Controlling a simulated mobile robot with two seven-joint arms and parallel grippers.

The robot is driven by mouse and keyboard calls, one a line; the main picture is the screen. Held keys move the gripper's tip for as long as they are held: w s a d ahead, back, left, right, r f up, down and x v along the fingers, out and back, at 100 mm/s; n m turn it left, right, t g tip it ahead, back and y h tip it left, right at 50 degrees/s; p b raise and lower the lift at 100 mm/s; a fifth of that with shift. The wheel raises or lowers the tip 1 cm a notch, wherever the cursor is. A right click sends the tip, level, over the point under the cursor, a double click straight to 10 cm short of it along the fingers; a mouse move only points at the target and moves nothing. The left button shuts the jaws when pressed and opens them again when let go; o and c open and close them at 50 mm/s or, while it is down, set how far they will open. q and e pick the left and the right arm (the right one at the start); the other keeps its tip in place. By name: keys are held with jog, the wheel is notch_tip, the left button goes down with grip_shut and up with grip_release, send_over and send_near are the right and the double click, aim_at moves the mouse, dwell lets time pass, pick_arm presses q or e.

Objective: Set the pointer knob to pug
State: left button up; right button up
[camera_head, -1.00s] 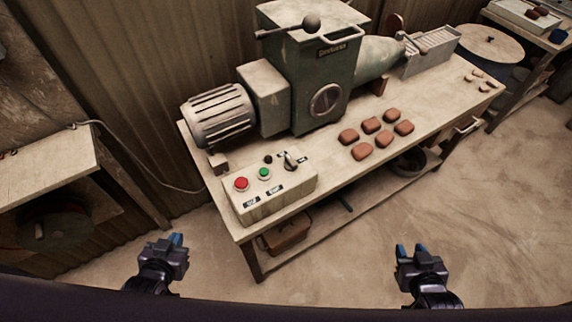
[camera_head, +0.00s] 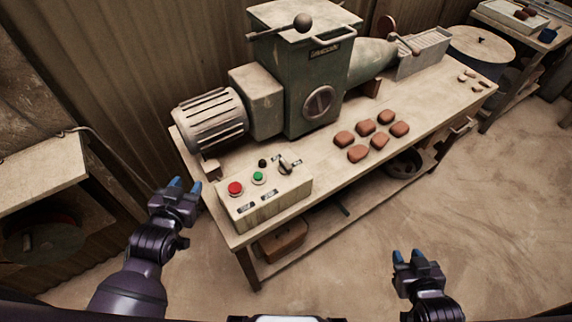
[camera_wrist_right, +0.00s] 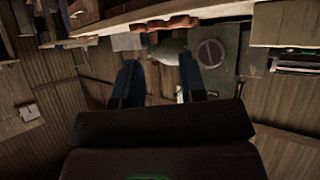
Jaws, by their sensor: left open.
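The pointer knob (camera_head: 285,165) is a dark lever-like knob with a pale edge, on the top right of the beige control box (camera_head: 265,209). Small labels surround it, too small to read. The box also carries a red button (camera_head: 235,188), a green button (camera_head: 258,178) and a small black knob (camera_head: 262,163). My left gripper (camera_head: 185,184) is open and empty, left of the box and apart from it. My right gripper (camera_head: 409,256) is open and empty, in front of the table at the right. Its two fingers (camera_wrist_right: 162,85) show in the right wrist view with nothing between them.
The green machine (camera_head: 318,75) with its ribbed motor (camera_head: 209,120) stands behind the box on the table (camera_head: 330,176). Several brown clay blocks (camera_head: 366,127) lie right of the box. Open floor (camera_head: 510,215) lies at the right.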

pick_arm(q)
jog(key=w+d+r+m+t+h+b, duration=0.2)
jog(key=w+d+r+m+h, duration=0.3)
jog(key=w+d+r, duration=0.4)
jog(key=w+d+r+m+t+h+b, duration=0.25)
jog(key=w+d+r+m+h, duration=0.4)
jog(key=r, duration=0.45)
jog(key=s+d+r+m+g+h+b, duration=0.25)
jog(key=d+r+m+g+h, duration=0.2)
jog(key=d+m+g, duration=0.45)
jog(key=s+d+r+m+g+h+b, duration=0.1)
jog(key=s+d+r+m+g+h, duration=0.3)
jog(key=d+m+g, duration=0.5)
jog(key=n+g+y+b, duration=0.1)
jog(key=n+y+b, duration=0.15)
jog(key=y, duration=1.85)
send_near(286, 164)
notch_tip(286, 164, down, 9)
jog(key=shift+d+f+b, duration=0.1)
jog(key=shift+d+b, duration=0.05)
jog(key=shift+b, duration=0.9)
pick_arm(e)
notch_tip(286, 164, down, 12)
jog(key=shift+a+g, duration=0.4)
jog(key=shift+a, duration=0.05)
